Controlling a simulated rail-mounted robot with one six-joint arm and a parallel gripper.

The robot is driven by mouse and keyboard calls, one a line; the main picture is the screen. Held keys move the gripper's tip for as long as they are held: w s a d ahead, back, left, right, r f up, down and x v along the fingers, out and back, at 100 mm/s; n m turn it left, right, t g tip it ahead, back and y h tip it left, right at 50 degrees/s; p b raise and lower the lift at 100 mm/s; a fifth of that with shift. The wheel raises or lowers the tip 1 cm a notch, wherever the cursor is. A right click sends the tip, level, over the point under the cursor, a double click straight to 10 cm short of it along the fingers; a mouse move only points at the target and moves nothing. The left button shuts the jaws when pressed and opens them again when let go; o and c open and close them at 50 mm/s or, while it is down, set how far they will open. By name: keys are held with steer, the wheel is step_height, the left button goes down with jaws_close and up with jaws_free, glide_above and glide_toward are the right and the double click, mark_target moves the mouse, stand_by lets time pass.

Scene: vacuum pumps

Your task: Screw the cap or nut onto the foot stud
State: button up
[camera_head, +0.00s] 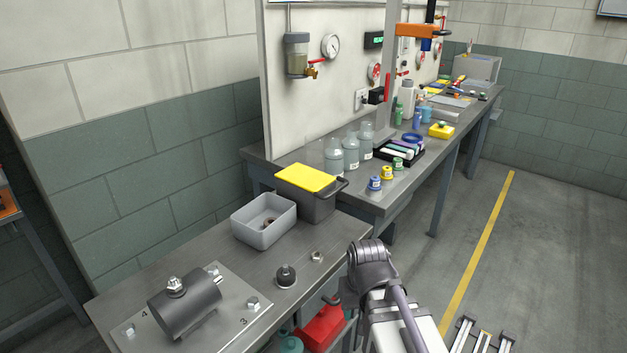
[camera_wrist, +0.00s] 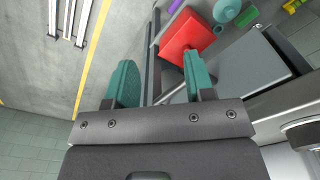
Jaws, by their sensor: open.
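A dark round foot (camera_head: 286,278) with a small stud on top stands on the near bench. A small metal nut or cap (camera_head: 317,257) sits apart from it, to its right near the bench's edge. My gripper (camera_wrist: 160,80) is open and empty in the wrist view, its two teal fingers wide apart with floor and shelf items beyond them. In the head view my arm is to the right of the nut, beyond the bench edge; the fingers are not clear there.
A dark cylinder (camera_head: 184,304) lies on a bolted plate (camera_head: 235,284) at the left. A grey bin (camera_head: 247,232) and a dark box with a yellow lid (camera_head: 305,178) stand behind the foot. A red container (camera_head: 325,325) is below the bench. The bench around the foot is clear.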

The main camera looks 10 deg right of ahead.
step_height(320, 180, up, 11)
steer(key=w+m+p, duration=0.1)
steer(key=w+p, duration=0.1)
steer(key=p, duration=0.5)
step_height(320, 180, up, 3)
steer(key=m+p, duration=0.4)
steer(key=m, duration=1.6)
glide_above(317, 251)
steer(key=s, duration=0.1)
steer(key=shift+a+r, duration=0.1)
steer(key=shift+r, duration=0.1)
steer(key=shift+f+b, duration=0.1)
steer(key=shift+b, duration=0.25)
step_height(317, 251, down, 9)
steer(key=b, duration=0.9)
steer(key=shift+c, duration=0.3)
